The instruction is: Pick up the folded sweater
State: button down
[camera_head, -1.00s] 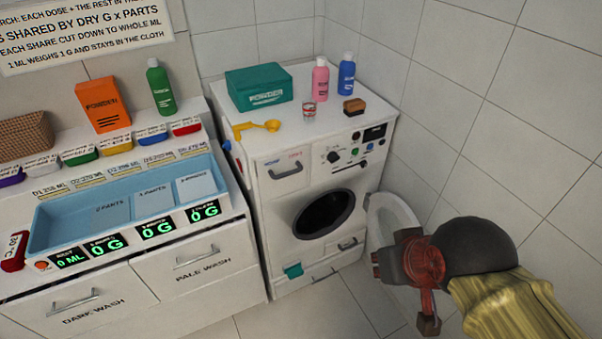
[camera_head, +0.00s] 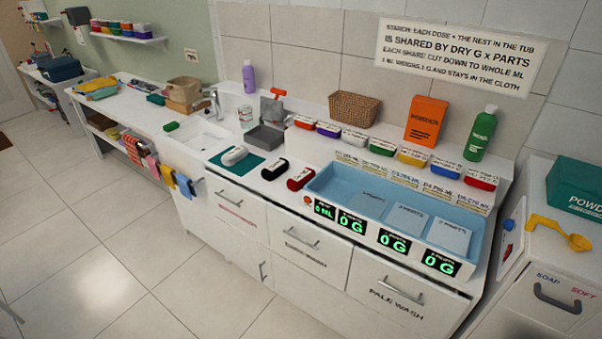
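I cannot make out a folded sweater for certain. Folded cloths (camera_head: 97,86), yellow and blue among them, lie on the far left end of the white counter. More cloths lie on the shelf under that counter, too small to tell apart. Several coloured cloths, including a pink cloth (camera_head: 151,166), hang along the counter's front edge. My gripper is not in view now.
The long counter holds a sink (camera_head: 196,137), a wicker basket (camera_head: 354,108) and a blue tray (camera_head: 335,187) with displays. An orange box (camera_head: 426,121) and a green bottle (camera_head: 480,135) stand behind. The washing machine (camera_head: 560,285) is at right. The tiled floor at left is clear.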

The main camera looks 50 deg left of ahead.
aim_at(271, 172)
jog(key=u, duration=2.15)
jog(key=i+z, duration=0.15)
jog(key=z, duration=0.35)
jog(key=i+j+z, duration=0.1)
jog(key=z, duration=0.4)
jog(key=i+j+z, duration=0.1)
jog(key=i+j, duration=0.15)
jog(key=i+j+z, duration=0.15)
jog(key=j, duration=0.25)
jog(key=i+j+z, duration=0.1)
jog(key=i+j, duration=0.15)
jog(key=i+j+z, duration=0.15)
jog(key=j, duration=0.35)
jog(key=i+j+z, duration=0.1)
jog(key=i+j, duration=0.15)
jog(key=j, duration=0.15)
jog(key=i+j+z, duration=0.15)
jog(key=j, duration=0.25)
jog(key=i+j, duration=0.1)
jog(key=j, duration=0.2)
jog(key=i+j, duration=0.1)
jog(key=j, duration=0.25)
